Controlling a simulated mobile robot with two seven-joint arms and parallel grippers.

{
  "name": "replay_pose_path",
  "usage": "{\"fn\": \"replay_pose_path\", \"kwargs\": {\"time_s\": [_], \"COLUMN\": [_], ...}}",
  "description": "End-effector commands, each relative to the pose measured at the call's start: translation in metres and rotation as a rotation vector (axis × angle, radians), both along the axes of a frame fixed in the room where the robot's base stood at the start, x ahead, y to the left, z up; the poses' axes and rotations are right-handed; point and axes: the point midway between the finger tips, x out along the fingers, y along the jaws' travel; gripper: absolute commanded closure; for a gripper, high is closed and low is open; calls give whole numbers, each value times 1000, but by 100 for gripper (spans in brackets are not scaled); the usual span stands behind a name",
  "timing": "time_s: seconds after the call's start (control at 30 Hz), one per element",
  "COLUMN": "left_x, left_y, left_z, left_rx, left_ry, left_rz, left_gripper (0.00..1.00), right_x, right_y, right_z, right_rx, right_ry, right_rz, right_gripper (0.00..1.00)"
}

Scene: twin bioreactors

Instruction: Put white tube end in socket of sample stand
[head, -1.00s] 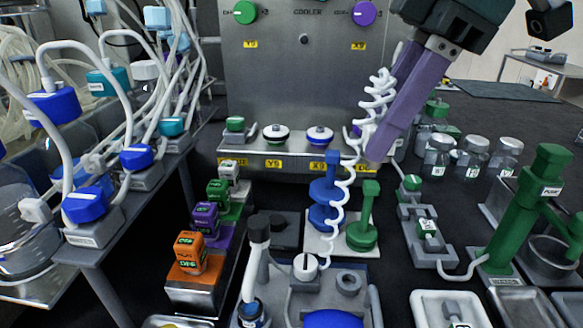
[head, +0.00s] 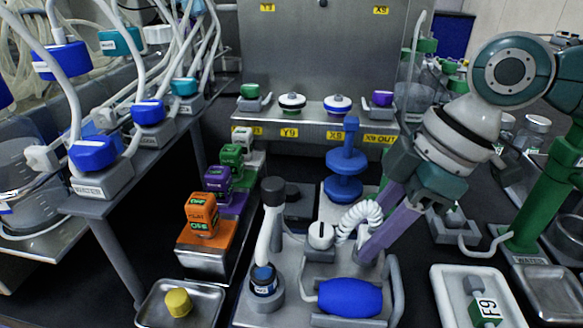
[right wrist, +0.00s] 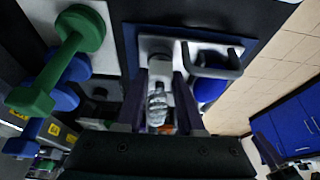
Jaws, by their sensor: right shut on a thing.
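The white coiled tube (head: 362,217) is bunched beside the white knob (head: 320,235) of the grey sample stand (head: 318,271). My right gripper (head: 368,252) has purple fingers that reach down over the right part of the stand. It is shut on the white tube's end, which shows between the fingers in the right wrist view (right wrist: 157,104). The fingertips are low, close to the stand's top. They hide the ring-shaped socket in the head view, so I cannot tell whether the tube end is inside it. My left gripper is out of view.
A black-capped post (head: 272,195) rises at left. A white tray (head: 462,285) lies to the right.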

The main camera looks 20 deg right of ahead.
Motion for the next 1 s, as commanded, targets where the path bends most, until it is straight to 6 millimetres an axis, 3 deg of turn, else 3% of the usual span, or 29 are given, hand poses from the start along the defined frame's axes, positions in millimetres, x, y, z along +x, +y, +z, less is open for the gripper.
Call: {"fn": "replay_pose_path", "kwargs": {"time_s": [0.33,0.37,0.6,0.87,1.0], "left_x": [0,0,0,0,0], "left_y": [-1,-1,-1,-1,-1], "left_z": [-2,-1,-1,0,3], "left_rx": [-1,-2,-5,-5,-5], "left_ry": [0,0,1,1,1], "left_rz": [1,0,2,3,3], "left_gripper": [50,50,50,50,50], "right_x": [0,0,0,1,-1], "right_y": [0,0,0,0,-5], "right_z": [-5,-4,-3,-2,10], "right_rx": [-1,-1,-1,-1,-3], "right_ry": [-1,-2,-2,-2,-4], "right_rz": [1,0,0,0,-1], "right_gripper": [100,60,32,32,32]}}
